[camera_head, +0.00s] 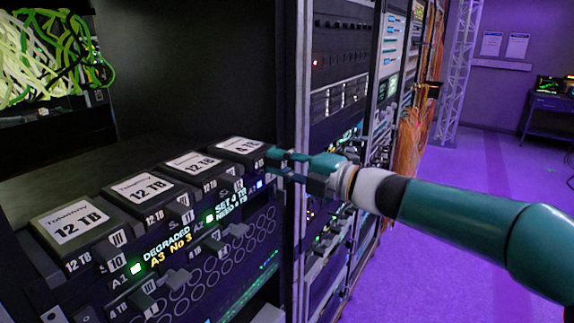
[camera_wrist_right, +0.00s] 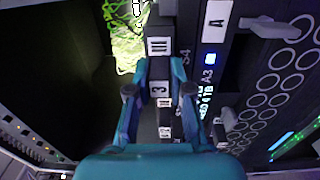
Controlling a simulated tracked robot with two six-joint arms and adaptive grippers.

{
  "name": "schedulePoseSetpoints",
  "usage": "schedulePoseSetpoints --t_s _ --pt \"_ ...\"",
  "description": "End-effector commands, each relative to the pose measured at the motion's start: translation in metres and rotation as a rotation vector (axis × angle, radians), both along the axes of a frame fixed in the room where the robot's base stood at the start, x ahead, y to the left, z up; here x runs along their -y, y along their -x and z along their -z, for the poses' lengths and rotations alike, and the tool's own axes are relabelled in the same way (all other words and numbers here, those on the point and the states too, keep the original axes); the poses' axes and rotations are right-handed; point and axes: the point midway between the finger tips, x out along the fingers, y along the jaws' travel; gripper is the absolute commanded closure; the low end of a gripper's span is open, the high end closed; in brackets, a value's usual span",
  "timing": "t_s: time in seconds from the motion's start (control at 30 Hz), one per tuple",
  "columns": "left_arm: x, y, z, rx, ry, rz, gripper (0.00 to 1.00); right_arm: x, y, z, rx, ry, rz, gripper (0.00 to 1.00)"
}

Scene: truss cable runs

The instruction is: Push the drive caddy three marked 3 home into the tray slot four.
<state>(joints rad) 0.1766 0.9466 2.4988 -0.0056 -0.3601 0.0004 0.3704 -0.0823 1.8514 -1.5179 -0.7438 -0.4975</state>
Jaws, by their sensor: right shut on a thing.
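The dark drive caddy three (camera_wrist_right: 160,89) carries a white label marked 3 in the right wrist view. My right gripper (camera_wrist_right: 163,75) has its teal fingers on either side of it and is shut on it. In the head view the gripper (camera_head: 274,159) is at the front of the far-right caddy (camera_head: 243,147), whose top label reads 4 TB. This caddy sits in the tray's far-right place, beside the 12 TB caddies. The tray front (camera_head: 235,222) has lit displays and round vents. I cannot tell how deep the caddy sits. My left gripper is out of view.
Several 12 TB caddies (camera_head: 72,222) fill the tray to the left. Handles (camera_head: 233,231) stick out below them. A rack upright (camera_head: 291,90) stands close behind the gripper. Green cables (camera_head: 45,60) hang at upper left. Purple floor (camera_head: 470,160) is open at right.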

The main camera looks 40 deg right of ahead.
Motion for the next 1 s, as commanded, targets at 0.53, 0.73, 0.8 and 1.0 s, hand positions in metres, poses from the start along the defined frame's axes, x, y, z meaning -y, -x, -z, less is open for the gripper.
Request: schedulePoseSetpoints --t_s 0.53,0.73,0.8,1.0 --pt "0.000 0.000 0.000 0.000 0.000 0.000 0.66 -0.002 -0.004 -0.001 0.003 0.000 -0.001 1.00" --pt "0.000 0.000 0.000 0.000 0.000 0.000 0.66 -0.004 -0.008 -0.001 0.003 0.000 -0.001 1.00" --pt "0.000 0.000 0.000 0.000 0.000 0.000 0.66 -0.005 -0.010 -0.001 0.004 0.001 -0.001 1.00" --pt "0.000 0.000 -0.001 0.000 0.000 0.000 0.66 -0.007 -0.016 -0.002 0.003 0.000 -0.001 1.00"
